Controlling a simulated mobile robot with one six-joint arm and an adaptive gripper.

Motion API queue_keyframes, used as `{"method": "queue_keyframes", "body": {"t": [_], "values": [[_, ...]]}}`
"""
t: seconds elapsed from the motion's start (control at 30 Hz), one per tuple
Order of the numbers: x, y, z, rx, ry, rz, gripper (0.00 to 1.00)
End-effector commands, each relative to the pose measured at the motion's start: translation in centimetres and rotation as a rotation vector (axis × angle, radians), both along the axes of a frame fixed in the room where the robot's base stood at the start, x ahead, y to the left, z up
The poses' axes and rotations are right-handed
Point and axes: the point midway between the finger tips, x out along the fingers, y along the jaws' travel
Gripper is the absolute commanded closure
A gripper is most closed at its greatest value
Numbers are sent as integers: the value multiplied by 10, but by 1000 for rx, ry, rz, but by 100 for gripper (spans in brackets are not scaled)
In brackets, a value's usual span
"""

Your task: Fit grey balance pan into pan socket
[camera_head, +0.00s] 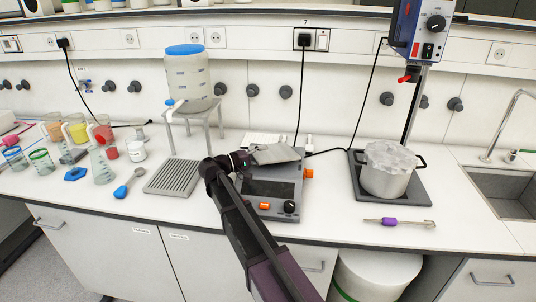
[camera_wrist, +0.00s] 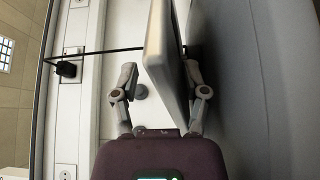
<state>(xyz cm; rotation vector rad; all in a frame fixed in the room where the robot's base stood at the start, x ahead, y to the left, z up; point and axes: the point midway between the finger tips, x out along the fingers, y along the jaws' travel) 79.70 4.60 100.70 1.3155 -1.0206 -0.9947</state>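The grey balance pan (camera_head: 276,154) is a flat plate over the back of the grey balance (camera_head: 287,188), which has a dark front panel and orange knobs. The pan looks slightly tilted; I cannot tell whether it is seated. My gripper (camera_head: 249,159) is at the pan's left edge. In the wrist view, the pan (camera_wrist: 167,65) stands edge-on between the two fingers of my gripper (camera_wrist: 162,75). The right finger is close against or touching it; a gap shows between the left finger and the pan. The pan socket is hidden.
A ribbed grey tray (camera_head: 172,177) lies left of the balance. A pot (camera_head: 388,180) stands on a dark stand base at right, with a purple-handled tool (camera_head: 395,222) in front. A water container (camera_head: 188,75) stands on a rack behind. Beakers fill the left.

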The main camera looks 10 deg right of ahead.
Motion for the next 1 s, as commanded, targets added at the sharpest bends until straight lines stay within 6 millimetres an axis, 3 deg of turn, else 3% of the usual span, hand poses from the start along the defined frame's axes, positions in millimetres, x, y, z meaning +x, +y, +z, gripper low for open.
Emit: {"method": "queue_keyframes", "body": {"t": [0.4,1.0], "values": [[-12,44,0,-1,0,0,43],[-13,49,0,-1,-1,0,43]]}}
